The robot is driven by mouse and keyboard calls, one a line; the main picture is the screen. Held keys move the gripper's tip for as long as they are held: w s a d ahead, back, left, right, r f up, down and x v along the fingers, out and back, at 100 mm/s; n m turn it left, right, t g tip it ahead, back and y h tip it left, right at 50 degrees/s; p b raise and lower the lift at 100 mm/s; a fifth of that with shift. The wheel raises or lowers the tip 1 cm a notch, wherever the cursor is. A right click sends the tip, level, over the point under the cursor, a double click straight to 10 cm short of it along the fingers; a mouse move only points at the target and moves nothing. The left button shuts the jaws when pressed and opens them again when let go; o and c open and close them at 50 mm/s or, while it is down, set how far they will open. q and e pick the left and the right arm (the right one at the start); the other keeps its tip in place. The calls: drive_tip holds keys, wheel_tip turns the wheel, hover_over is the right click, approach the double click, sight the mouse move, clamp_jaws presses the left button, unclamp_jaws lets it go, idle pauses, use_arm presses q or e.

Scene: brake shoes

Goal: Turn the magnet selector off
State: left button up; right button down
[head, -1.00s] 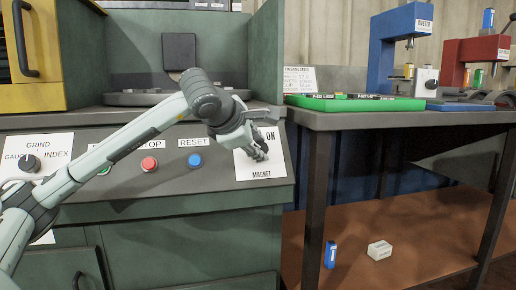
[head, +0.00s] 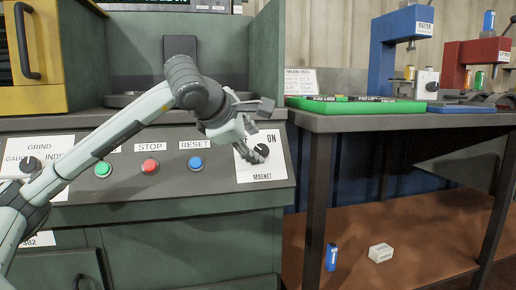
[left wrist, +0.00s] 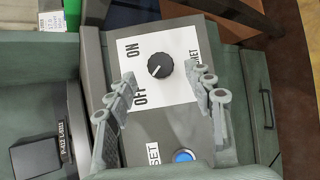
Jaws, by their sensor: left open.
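The magnet selector is a round black knob (head: 262,151) on a white plate (head: 278,174) marked ON and MAGNET, at the right end of the green machine's sloped panel. In the left wrist view the knob (left wrist: 160,66) shows whole, with ON and OFF printed on its left. Its white mark points lower left, toward the OFF side. My left gripper (head: 251,145) is open just in front of the plate and partly covers it in the head view. In the left wrist view its two fingers reach toward the plate on either side, with the knob beyond their tips. Nothing is held.
A blue RESET button (head: 196,162), a red STOP button (head: 150,165) and a green button (head: 103,169) are left of the plate. A GRIND selector (head: 30,165) is at far left. A workbench (head: 400,122) with a green tray (head: 355,104) stands at right.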

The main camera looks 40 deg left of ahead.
use_arm(q)
drive_tip(key=v, duration=0.8)
drive_tip(key=shift+s, duration=0.15)
